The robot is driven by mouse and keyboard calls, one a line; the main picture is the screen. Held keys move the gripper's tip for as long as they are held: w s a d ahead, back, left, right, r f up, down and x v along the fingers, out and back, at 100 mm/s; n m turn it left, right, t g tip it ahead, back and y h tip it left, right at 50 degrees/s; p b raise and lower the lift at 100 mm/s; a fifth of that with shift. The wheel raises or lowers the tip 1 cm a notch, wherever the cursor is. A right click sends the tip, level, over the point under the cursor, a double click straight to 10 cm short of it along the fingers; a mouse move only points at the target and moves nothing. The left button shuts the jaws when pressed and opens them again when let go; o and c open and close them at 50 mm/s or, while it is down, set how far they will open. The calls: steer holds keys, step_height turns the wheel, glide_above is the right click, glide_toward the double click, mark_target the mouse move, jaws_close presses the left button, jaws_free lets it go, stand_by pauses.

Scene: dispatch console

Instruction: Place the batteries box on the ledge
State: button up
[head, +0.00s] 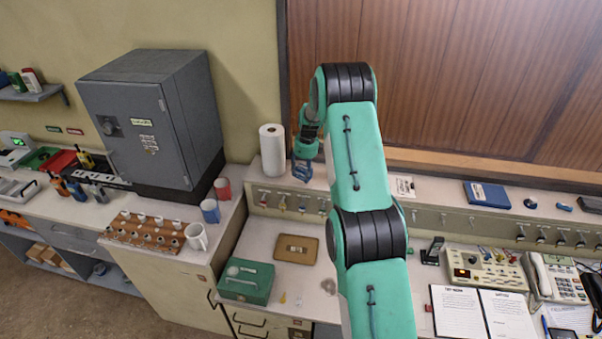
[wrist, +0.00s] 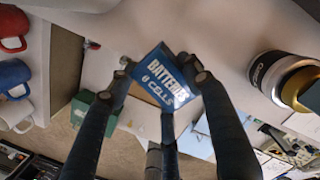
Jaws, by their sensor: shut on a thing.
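The batteries box is a small blue box with white lettering (wrist: 165,77). In the head view my gripper (head: 303,168) hangs beside the paper towel roll, near the left part of the ledge. The box is too small there to tell from the fingers. The ledge (head: 440,189) is the pale raised shelf along the wood-panelled wall. My arm hides part of it. I cannot tell whether the box touches the ledge.
The paper towel roll (head: 272,150) stands just left of my gripper. A black and brass cylinder (wrist: 285,80) is close at the right in the wrist view. A blue book (head: 487,194) lies farther right on the ledge. A green box (head: 246,281) stands on the lower desk.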

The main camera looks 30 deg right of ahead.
mark_target(301, 166)
steer(key=shift+w+d+f, duration=0.1)
steer(key=shift+w+d, duration=0.2)
steer(key=shift+w, duration=0.35)
steer(key=shift+w+d, duration=0.3)
steer(key=shift+w, duration=0.35)
steer(key=shift+w+d+f, duration=0.1)
steer(key=shift+w+d, duration=0.2)
steer(key=shift+w, duration=0.35)
steer(key=shift+p, duration=0.3)
steer(key=shift+f+p, duration=0.35)
steer(key=shift+f, duration=1.4)
steer(key=shift+f, duration=0.15)
steer(key=o, duration=1.3)
steer(key=shift+r, duration=0.25)
steer(key=shift+s+d+r+b, duration=0.1)
steer(key=shift+s+r+b, duration=0.2)
steer(key=shift+r, duration=1.65)
steer(key=shift+s+d+r+b, duration=0.1)
steer(key=shift+s+r+b, duration=0.15)
steer(key=shift+r, duration=1.75)
steer(key=shift+s+r+b, duration=0.2)
steer(key=shift+r+b, duration=0.1)
steer(key=shift+r, duration=1.65)
